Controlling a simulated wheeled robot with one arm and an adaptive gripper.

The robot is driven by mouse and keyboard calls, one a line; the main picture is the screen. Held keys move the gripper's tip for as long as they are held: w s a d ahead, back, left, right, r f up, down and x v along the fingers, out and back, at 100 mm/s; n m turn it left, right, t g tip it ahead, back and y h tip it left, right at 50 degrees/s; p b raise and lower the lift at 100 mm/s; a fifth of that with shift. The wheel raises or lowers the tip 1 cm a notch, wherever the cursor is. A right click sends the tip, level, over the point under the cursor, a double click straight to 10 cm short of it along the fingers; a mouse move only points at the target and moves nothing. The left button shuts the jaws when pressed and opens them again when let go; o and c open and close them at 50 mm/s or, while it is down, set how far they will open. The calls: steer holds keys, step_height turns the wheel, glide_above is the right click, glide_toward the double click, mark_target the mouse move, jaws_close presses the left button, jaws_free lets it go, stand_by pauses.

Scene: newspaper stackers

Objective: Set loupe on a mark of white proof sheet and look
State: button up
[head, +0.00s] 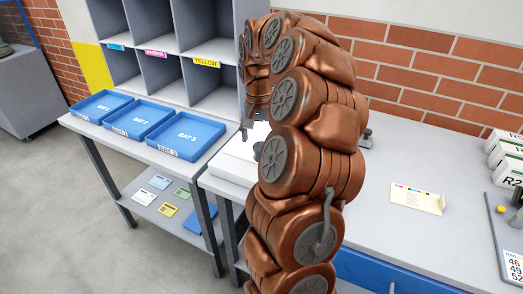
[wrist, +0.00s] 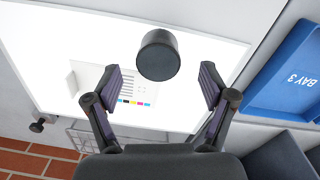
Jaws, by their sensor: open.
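In the wrist view a black cylindrical loupe (wrist: 158,54) stands on the bright white surface, between and slightly beyond my open fingertips. My gripper (wrist: 160,74) is open, with a finger apart on each side of it and nothing held. A white proof sheet (wrist: 142,88) with a row of coloured patches and grey marks lies on the glowing panel, partly behind the left finger. In the head view my gripper (head: 248,132) is over the white panel (head: 236,160), largely hidden by my arm. A small dark object, probably the loupe, shows just below it.
Blue bay trays (head: 174,137) sit on the left table below grey pigeonholes (head: 210,82). A cream card (head: 417,198) with coloured dots lies on the right counter (head: 390,235), which has free room around it. White boxes (head: 507,160) stand far right. A brick wall is behind.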

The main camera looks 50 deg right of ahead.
mark_target(261, 146)
steer(key=shift+d+f+p, duration=0.15)
steer(key=shift+f+p, duration=0.25)
steer(key=shift+f, duration=0.7)
steer(key=shift+d+f+p, duration=0.1)
steer(key=shift+f+p, duration=0.3)
steer(key=shift+f, duration=0.7)
steer(key=c, duration=1.4)
steer(key=shift+r, duration=0.15)
